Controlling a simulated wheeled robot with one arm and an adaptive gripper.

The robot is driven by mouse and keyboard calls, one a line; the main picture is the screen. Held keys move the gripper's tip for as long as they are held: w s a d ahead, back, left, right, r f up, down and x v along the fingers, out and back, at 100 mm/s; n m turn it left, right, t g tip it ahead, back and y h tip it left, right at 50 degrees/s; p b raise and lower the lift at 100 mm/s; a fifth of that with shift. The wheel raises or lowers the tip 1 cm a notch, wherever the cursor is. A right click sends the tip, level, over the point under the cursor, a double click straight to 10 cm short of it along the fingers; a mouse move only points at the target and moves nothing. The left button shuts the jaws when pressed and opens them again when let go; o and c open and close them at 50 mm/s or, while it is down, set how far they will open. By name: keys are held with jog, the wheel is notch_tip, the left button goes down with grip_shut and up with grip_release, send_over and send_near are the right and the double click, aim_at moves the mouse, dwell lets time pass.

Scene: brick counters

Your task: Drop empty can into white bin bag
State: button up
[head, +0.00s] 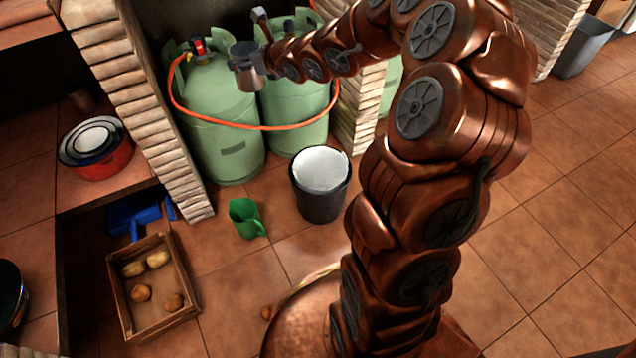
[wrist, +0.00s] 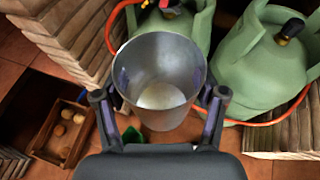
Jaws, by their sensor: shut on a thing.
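The empty can (head: 249,74) is a grey metal cylinder, held in the air in front of the green gas cylinders, up and left of the bin in the head view. My gripper (head: 262,48) is shut on it. In the wrist view the can (wrist: 160,62) shows its open mouth and empty inside, with a finger of my gripper (wrist: 159,102) on each side. The white bin bag (head: 321,168) lines a dark round bin (head: 321,207) on the floor, its mouth open upward. I cannot make out the bag in the wrist view.
Green gas cylinders (head: 223,120) with an orange hose (head: 262,127) stand behind the bin, between brick pillars (head: 150,105). A wooden crate (head: 190,312) with potatoes and a red pot (head: 102,164) are farther left.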

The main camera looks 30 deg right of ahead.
jog(key=d+f+n+y+p, duration=0.1)
jog(key=d+f, duration=1.2)
jog(key=d, duration=0.1)
jog(key=s+d+f+n+g+y, duration=0.1)
jog(key=s+f, duration=0.4)
jog(key=f, duration=0.6)
jog(key=s+d+f+n+g+y+b, duration=0.1)
jog(key=s+f, duration=0.4)
jog(key=f, duration=0.7)
jog(key=shift+s+d+n+y+b, duration=0.3)
jog(key=shift+n+y, duration=0.4)
jog(key=shift+y, duration=0.3)
jog(key=o, duration=1.2)
